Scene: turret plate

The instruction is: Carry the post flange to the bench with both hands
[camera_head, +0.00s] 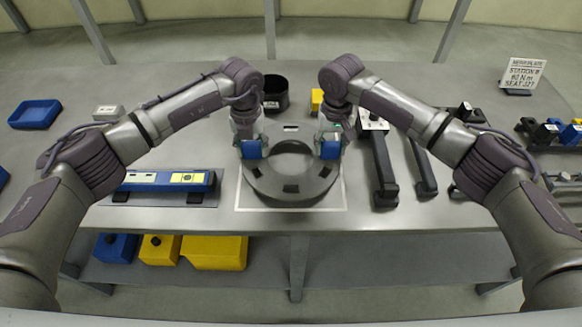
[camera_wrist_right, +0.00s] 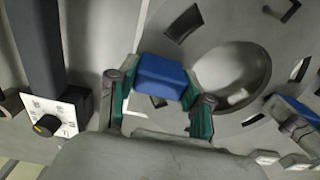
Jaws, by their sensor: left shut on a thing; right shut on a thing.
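The post flange (camera_head: 315,188) is a thick dark grey ring with a central hole and dark slots, with a blue grip block on each side. It is over the white-outlined square on the bench (camera_head: 235,90); I cannot tell if it touches. My left gripper (camera_head: 250,143) is shut on the left blue block (camera_head: 251,151). My right gripper (camera_head: 331,143) is shut on the right blue block (camera_head: 330,151). In the right wrist view the green-padded fingers of my right gripper (camera_wrist_right: 160,100) straddle its blue block (camera_wrist_right: 161,77), beside the ring (camera_wrist_right: 205,35).
Dark-handled tools (camera_head: 383,170) lie close on the right. A blue tray (camera_head: 35,114) is far left; a sign (camera_head: 522,74) is at the back right.

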